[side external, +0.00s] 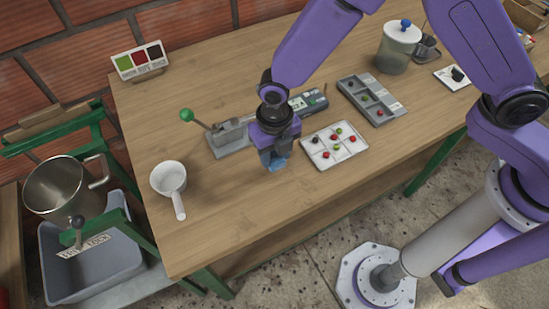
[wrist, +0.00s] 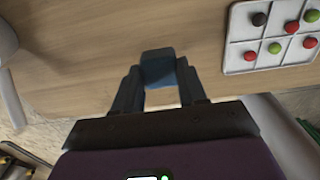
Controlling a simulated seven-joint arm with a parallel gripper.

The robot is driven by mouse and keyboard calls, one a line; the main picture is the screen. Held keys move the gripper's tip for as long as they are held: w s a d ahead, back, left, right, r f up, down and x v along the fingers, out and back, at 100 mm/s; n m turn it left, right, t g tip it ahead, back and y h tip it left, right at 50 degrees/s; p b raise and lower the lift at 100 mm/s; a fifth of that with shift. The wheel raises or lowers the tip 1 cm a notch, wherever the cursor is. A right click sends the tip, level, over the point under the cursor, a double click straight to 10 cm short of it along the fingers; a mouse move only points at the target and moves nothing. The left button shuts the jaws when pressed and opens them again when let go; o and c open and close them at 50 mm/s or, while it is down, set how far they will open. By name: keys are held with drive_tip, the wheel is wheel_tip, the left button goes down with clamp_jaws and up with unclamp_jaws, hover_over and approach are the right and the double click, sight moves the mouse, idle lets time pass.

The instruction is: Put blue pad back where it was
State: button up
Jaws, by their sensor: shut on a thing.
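The blue pad (wrist: 158,68) sits between the fingertips of my gripper (wrist: 158,82) in the wrist view. In the side view the pad (side external: 278,166) shows as a small blue patch under my gripper (side external: 273,158), which is shut on it and points down at the wooden table (side external: 230,225). The gripper is left of the white sorting tray and in front of the grey lever device (side external: 228,138). I cannot tell whether the pad touches the table.
The white tray (side external: 314,154) with several red, green and dark berries is close on the right. A white scoop (side external: 168,177) lies to the left. A grey compartment tray (side external: 384,111) and a lidded jar (side external: 394,58) stand farther right. The table front is clear.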

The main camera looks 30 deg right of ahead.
sight(275, 156)
drive_tip(key=shift+f, duration=1.6)
drive_tip(key=shift+f, duration=0.15)
drive_tip(key=o, duration=0.9)
drive_tip(key=shift+o, duration=0.2)
wheel_tip(275, 156, up, 11)
drive_tip(key=shift+w+a+r, duration=0.1)
drive_tip(key=shift+r, duration=0.6)
